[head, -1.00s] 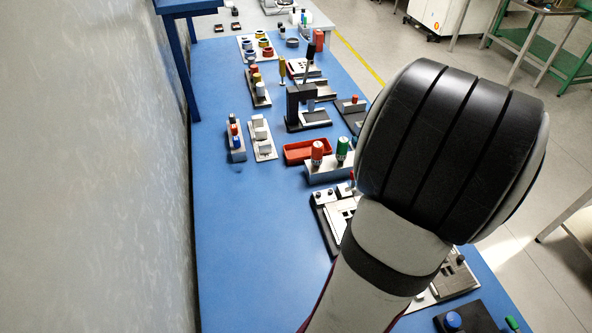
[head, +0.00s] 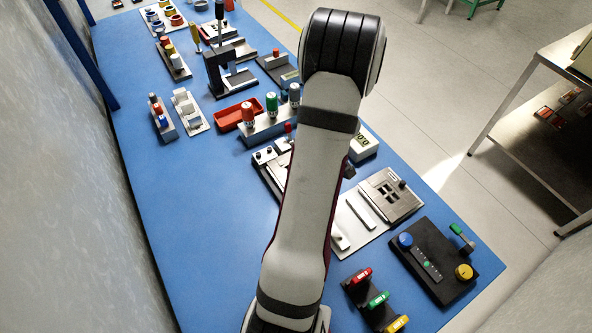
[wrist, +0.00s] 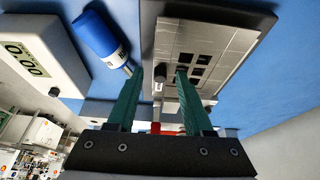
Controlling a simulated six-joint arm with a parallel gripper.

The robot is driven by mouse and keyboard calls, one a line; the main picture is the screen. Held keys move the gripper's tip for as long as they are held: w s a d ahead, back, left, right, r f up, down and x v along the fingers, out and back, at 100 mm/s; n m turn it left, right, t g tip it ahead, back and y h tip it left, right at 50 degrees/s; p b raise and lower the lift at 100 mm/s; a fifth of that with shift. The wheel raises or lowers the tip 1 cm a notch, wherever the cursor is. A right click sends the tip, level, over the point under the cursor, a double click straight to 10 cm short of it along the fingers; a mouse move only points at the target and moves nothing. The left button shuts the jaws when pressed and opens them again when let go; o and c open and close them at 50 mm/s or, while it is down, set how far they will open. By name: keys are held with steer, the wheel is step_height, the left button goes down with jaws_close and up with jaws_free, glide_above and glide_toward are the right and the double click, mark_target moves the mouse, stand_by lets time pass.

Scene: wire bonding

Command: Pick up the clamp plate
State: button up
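A grey plate with several dark square windows (head: 390,195) and a dark knob lies on a pale tray right of my arm in the head view; it looks like the clamp plate. The wrist view shows a windowed grey plate (wrist: 215,48) on a dark base, ahead of my fingers; I cannot tell if it is the same one. My gripper (wrist: 158,75) has two teal fingers apart, with nothing visibly clasped. A small dark-topped post shows between and beyond the tips. In the head view my arm hides my gripper and part of the workholder (head: 265,168).
A display box (head: 363,142) stands right of my arm; a blue-handled tool (wrist: 100,38) is near the left finger. A tool rack (head: 260,128) and red tray (head: 238,115) stand farther back. A button panel (head: 432,262) lies front right.

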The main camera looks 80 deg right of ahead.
jaws_close()
